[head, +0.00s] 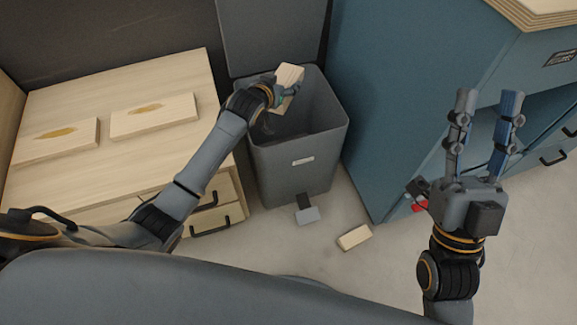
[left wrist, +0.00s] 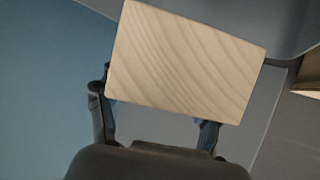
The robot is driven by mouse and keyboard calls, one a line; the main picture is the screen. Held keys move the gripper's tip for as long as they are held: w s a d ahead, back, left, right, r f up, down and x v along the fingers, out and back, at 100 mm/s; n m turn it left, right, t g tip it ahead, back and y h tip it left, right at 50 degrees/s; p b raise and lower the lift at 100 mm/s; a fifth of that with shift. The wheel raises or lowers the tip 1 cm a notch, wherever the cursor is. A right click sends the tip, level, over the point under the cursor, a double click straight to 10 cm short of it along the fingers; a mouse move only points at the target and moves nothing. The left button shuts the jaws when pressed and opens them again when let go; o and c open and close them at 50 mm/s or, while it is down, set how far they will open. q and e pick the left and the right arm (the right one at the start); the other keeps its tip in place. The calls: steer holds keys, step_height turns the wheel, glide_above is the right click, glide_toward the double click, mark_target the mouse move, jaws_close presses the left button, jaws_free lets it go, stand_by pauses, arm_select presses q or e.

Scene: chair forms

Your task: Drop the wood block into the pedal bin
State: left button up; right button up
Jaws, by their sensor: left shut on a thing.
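A pale wood block (head: 290,76) is in my left gripper (head: 280,92), which is shut on it over the open pedal bin. In the left wrist view the block (left wrist: 185,62) fills the middle, with its grain showing, between the fingers (left wrist: 158,128). The grey pedal bin (head: 290,170) stands with its lid (head: 270,35) raised at the back. Its pedal (head: 307,213) sticks out at the floor. My right gripper (head: 484,105) is raised at the right, fingers apart and empty.
Another wood block (head: 354,237) lies on the floor in front of the bin. A wooden drawer unit (head: 150,77) with two marked boards stands left of the bin. A blue cabinet (head: 405,100) stands close on its right.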

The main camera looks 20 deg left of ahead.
arm_select(q)
steer(key=o, duration=1.4)
steer(key=shift+r, duration=0.1)
steer(key=shift+o, duration=0.2)
steer(key=v, duration=1.2)
